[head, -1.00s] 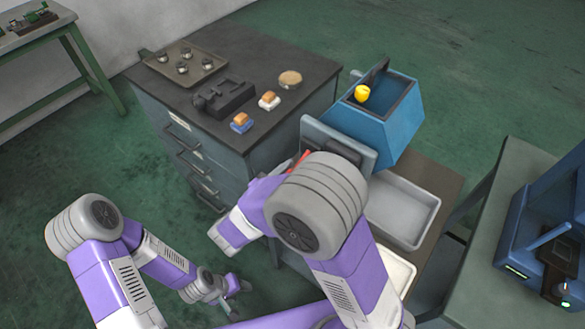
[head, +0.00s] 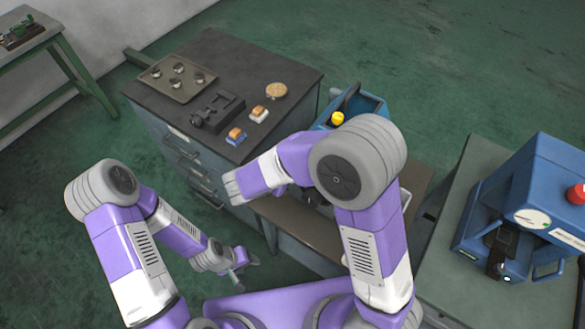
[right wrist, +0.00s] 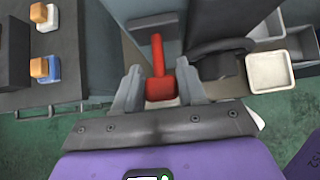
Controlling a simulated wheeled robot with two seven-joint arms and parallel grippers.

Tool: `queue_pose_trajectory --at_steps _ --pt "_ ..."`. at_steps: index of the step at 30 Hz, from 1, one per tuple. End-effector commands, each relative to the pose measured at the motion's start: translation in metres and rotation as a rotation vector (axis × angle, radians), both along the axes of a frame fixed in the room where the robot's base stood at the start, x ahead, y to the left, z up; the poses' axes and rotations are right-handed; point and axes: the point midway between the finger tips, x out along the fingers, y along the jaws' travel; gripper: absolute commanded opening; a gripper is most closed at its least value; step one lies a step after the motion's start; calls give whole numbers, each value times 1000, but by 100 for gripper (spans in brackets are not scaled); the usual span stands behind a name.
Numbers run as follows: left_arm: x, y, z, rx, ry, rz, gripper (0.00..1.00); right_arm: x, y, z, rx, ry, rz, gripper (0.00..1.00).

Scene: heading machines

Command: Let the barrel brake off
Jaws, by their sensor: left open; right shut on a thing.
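A red lever (right wrist: 157,62) stands in front of the grey machine in the right wrist view. My right gripper (right wrist: 158,86) is shut on its lower, wider end, with one finger on each side. In the head view my right arm hides this gripper and the lever. The blue barrel-like housing (head: 372,106), with an open top and a yellow piece (head: 337,118), shows partly behind that arm. My left gripper (head: 238,268) is open and empty, low over the floor, away from the machine.
A dark-topped cabinet (head: 225,75) stands at the left with a tray (head: 160,85), a black fixture (head: 217,112) and small blocks. A blue press (head: 535,205) with a red button stands on the right bench. In the right wrist view, a black handwheel (right wrist: 215,55) and pale trays (right wrist: 268,70) sit right of the lever.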

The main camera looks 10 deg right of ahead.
Motion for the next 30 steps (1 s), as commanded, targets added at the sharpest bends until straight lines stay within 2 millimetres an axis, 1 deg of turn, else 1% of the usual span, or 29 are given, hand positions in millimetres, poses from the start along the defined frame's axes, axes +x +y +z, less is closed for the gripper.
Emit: queue_pose_trajectory --at_steps 1,6,21,22,26,30 --pt "0 0 7 0 0 0 53 0 1 4 13 15 3 0" --pt "0 0 14 0 0 1 53 2 5 5 41 48 15 0" --pt "0 0 16 0 0 1 53 2 6 4 56 59 16 0" --pt "0 0 16 0 0 1 53 2 6 4 56 59 16 42" --pt "0 0 16 0 0 1 53 3 5 5 55 58 16 62" --pt "0 0 16 0 0 0 53 3 5 5 53 58 16 62"
